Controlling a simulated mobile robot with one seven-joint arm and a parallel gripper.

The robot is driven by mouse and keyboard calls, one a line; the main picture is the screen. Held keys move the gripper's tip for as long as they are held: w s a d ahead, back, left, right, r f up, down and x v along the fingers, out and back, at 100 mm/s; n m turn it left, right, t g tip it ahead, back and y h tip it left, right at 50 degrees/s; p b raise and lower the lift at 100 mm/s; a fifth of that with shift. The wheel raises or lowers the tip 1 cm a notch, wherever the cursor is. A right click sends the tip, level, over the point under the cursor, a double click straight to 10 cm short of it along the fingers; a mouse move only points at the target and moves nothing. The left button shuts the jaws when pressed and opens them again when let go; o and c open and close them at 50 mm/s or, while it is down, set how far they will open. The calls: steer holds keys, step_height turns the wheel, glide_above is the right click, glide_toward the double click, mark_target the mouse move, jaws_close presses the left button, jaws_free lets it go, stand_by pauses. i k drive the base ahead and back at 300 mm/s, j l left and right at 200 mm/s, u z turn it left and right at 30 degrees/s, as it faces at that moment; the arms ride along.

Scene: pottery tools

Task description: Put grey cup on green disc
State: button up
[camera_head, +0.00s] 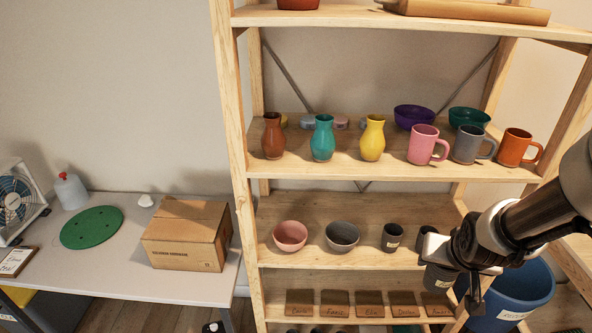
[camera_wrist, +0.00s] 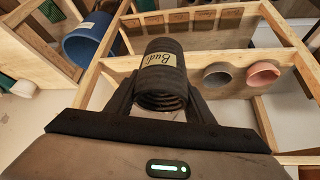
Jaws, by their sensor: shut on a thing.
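My gripper (camera_wrist: 160,104) is shut on a dark grey, ribbed cup with a pale name label (camera_wrist: 158,62). The cup lies between the two fingers in the wrist view. In the head view the held cup (camera_head: 440,279) is in front of the shelf's right side, with its label partly visible and its upper part hidden by my gripper. The green disc (camera_head: 91,227) lies flat on the table at the far left, with nothing on it, well away from my gripper. A grey mug with a handle (camera_head: 468,144) stands on the upper shelf.
The wooden shelf (camera_head: 239,120) holds vases, mugs, bowls and a dark labelled cup (camera_head: 392,237). A blue bin (camera_head: 512,297) stands at lower right.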

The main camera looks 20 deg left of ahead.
mark_target(91, 224)
steer(key=k+j+u, duration=0.15)
steer(key=j+u, duration=0.15)
steer(key=j, duration=1.15)
steer(key=j+u, duration=0.35)
steer(key=j, duration=1.1)
steer(key=i+j+u, duration=0.1)
steer(key=j, duration=0.35)
steer(key=i+j+u, duration=0.1)
steer(key=i+j, duration=0.25)
steer(key=i+j+u, duration=0.1)
steer(key=i+j, duration=0.15)
steer(key=j, duration=0.2)
